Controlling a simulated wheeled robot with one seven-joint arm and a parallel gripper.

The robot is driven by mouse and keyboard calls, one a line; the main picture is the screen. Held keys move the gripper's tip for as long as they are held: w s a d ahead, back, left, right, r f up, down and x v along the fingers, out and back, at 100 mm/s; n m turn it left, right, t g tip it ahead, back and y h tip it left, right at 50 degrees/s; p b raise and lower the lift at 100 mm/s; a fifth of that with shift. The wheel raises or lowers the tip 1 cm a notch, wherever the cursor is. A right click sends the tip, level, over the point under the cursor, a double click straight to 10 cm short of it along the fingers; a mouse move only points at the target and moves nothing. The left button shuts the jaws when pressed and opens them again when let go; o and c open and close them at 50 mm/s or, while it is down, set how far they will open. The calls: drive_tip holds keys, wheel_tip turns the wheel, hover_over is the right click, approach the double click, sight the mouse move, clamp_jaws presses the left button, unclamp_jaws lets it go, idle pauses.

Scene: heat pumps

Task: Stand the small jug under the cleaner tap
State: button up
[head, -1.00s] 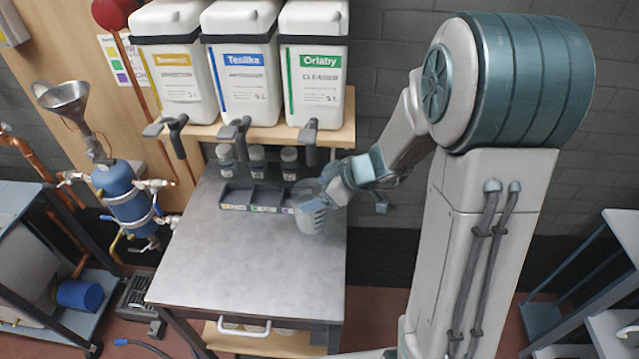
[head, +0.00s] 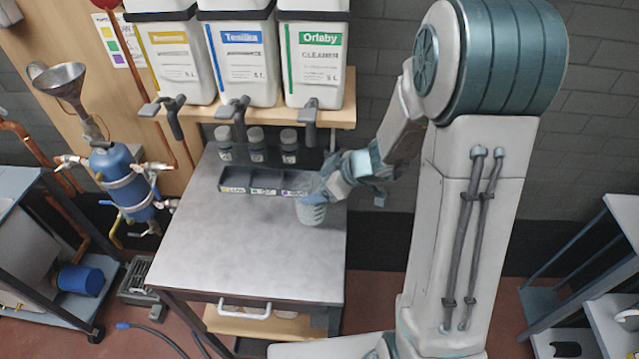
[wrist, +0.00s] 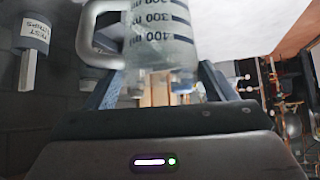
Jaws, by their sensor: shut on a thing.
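My gripper (head: 322,192) is shut on the small jug (head: 311,212), a clear jug with dark measuring marks. The jug also shows in the wrist view (wrist: 162,40), upright between the fingers, with its handle on the left. In the head view it is over the right part of the grey table, in front of the tray's right end. I cannot tell whether its base touches the table. The cleaner tap (head: 309,118) hangs below the green-labelled Orlaby cleaner canister (head: 318,65), behind and above the jug.
A dark three-compartment tray (head: 235,190) lies at the table's back, with three lidded jars (head: 257,145) behind it. Two more canisters, blue-labelled (head: 240,60) and yellow-labelled (head: 170,60), have taps over the shelf edge. The table's (head: 240,250) front and left are clear.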

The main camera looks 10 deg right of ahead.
drive_tip(key=shift+f+b, duration=0.5)
drive_tip(key=shift+b, duration=0.3)
drive_tip(key=o, duration=1.5)
drive_tip(key=shift+c, duration=0.2)
drive_tip(key=b+v, duration=0.1)
drive_tip(key=v, duration=1.3)
drive_tip(key=shift+b, duration=0.4)
